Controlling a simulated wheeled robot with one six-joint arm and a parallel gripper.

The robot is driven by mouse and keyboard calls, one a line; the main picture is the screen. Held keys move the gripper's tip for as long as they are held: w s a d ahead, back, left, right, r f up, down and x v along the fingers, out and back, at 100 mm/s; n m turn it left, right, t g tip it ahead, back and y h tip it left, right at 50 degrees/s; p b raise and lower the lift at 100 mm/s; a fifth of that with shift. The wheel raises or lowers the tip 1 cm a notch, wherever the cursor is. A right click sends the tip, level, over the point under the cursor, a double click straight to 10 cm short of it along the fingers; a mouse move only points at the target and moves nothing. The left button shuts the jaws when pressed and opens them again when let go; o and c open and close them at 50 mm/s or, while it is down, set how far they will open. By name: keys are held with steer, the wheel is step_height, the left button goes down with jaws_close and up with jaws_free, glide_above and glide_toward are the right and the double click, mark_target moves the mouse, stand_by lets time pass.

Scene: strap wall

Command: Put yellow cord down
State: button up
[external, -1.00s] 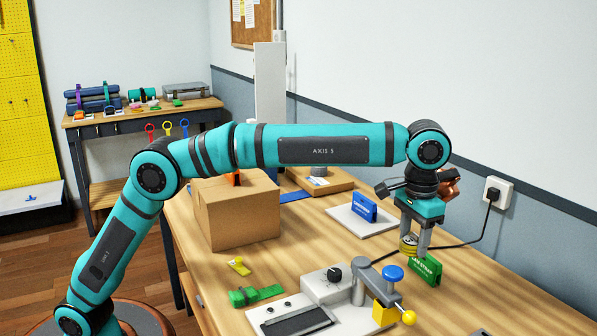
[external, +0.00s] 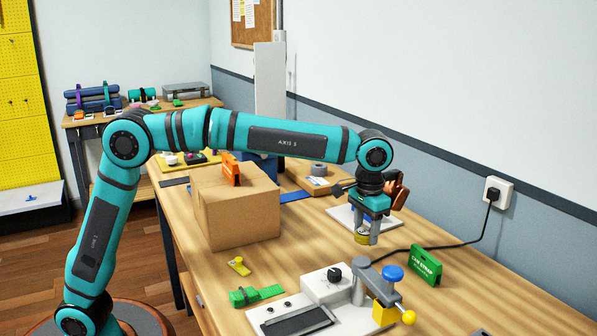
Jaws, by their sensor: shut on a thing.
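My gripper (external: 365,236) points down above the wooden table, in front of the white plate at the back. It is shut on a small yellow coil, the yellow cord (external: 362,239), which shows between and just below the fingertips. Whether the cord touches the table is hard to tell. My gripper hides most of the blue block that stands on the white plate (external: 342,215).
A green block (external: 425,266) stands to the right. A clamp device with a blue knob (external: 392,273) is in front. A cardboard box (external: 236,212) with an orange buckle stands left. A green strap (external: 258,295) and a yellow tag (external: 238,266) lie nearer. Bare table lies between box and gripper.

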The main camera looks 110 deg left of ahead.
mark_target(365, 242)
steer(key=shift+f, duration=2)
steer(key=shift+f, duration=0.1)
steer(key=o, duration=1)
step_height(365, 242, up, 12)
steer(key=shift+r, duration=0.1)
